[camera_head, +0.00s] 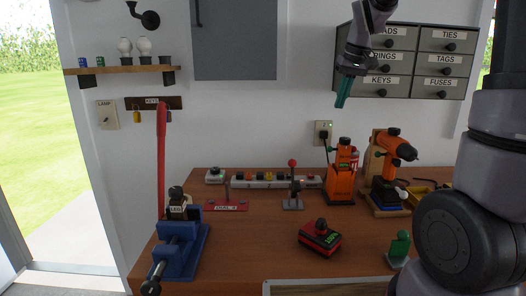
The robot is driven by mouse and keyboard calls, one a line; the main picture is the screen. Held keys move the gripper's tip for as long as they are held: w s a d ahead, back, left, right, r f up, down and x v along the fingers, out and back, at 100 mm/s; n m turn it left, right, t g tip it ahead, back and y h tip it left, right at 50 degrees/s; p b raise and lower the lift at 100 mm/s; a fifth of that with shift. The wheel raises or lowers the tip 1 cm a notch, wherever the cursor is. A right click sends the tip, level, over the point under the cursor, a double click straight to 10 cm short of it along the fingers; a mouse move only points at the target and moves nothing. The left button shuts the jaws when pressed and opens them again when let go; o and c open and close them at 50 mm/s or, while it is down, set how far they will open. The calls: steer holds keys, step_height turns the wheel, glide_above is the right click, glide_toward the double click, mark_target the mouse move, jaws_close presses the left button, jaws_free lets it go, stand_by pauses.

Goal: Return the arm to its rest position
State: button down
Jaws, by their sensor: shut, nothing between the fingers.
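My gripper (343,92) is at the upper middle right of the head view, with its green fingers pointing down. It is shut and holds nothing. It hangs in the air in front of the labelled grey drawer cabinet, well above the workbench (265,258). My arm's wrist covers part of the cabinet's left drawers. A large part of my arm fills the right edge of the view.
On the bench stand a blue vise (180,245), a red-black battery (320,237), an orange charger (341,185), an orange drill (395,150), a red-knobbed lever (292,185) and a green-topped piece (399,247). The drawer cabinet (446,62) hangs behind. A doorway opens at left.

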steer(key=s+d+r+m+t, duration=0.1)
steer(key=s+r+m+t, duration=0.1)
steer(key=s, duration=0.9)
steer(key=s+r+m+t, duration=0.2)
steer(key=s+m, duration=0.1)
steer(key=s, duration=0.8)
steer(key=shift+s+d, duration=0.35)
steer(key=shift+s, duration=0.05)
